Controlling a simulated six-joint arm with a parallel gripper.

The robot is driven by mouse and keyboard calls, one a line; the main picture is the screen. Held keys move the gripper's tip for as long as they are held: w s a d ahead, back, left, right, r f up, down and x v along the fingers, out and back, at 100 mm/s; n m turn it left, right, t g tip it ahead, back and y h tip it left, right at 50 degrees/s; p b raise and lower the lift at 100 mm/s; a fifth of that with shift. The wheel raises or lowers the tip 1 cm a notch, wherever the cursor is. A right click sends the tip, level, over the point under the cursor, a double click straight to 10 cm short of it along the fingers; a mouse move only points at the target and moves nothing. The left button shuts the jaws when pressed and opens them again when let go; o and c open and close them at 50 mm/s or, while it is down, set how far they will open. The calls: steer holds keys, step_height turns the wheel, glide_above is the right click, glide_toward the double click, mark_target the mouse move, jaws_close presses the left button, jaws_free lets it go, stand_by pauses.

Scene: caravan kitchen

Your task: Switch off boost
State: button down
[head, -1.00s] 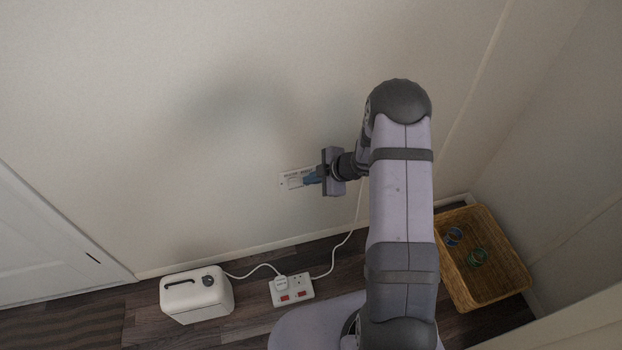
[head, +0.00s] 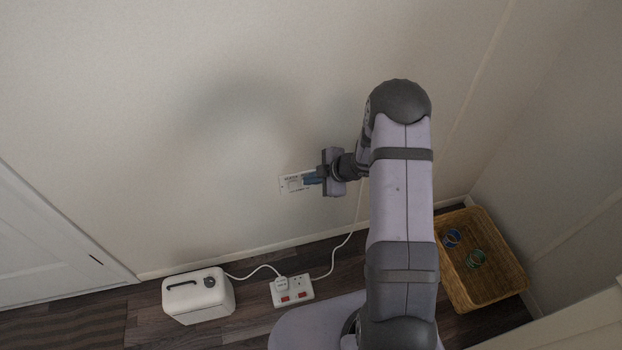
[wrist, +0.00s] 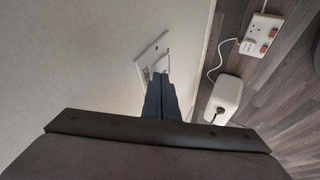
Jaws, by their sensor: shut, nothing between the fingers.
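The white wall plate with printed labels (head: 291,183) is low on the wall, left of my gripper; it also shows in the wrist view (wrist: 143,61). My gripper (head: 308,179) is shut and empty, with its blue fingertips over the right part of the plate. In the wrist view the fingers (wrist: 161,84) reach the plate's near edge. They hide part of the plate, and I cannot tell whether they touch it. The label text is too small to read surely, and the state of the boost switch cannot be told.
A white box-shaped appliance (head: 199,297) stands on the floor at lower left, cabled to a white socket block (head: 292,290) with red switches. A wicker basket (head: 490,292) with blue and green rings stands at right. A white door (head: 50,245) is at left.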

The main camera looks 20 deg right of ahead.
steer(key=s+a+p+v, duration=0.1)
steer(key=p+v, duration=0.2)
steer(key=v, duration=0.9)
steer(key=shift+d, duration=0.1)
stand_by(0.4)
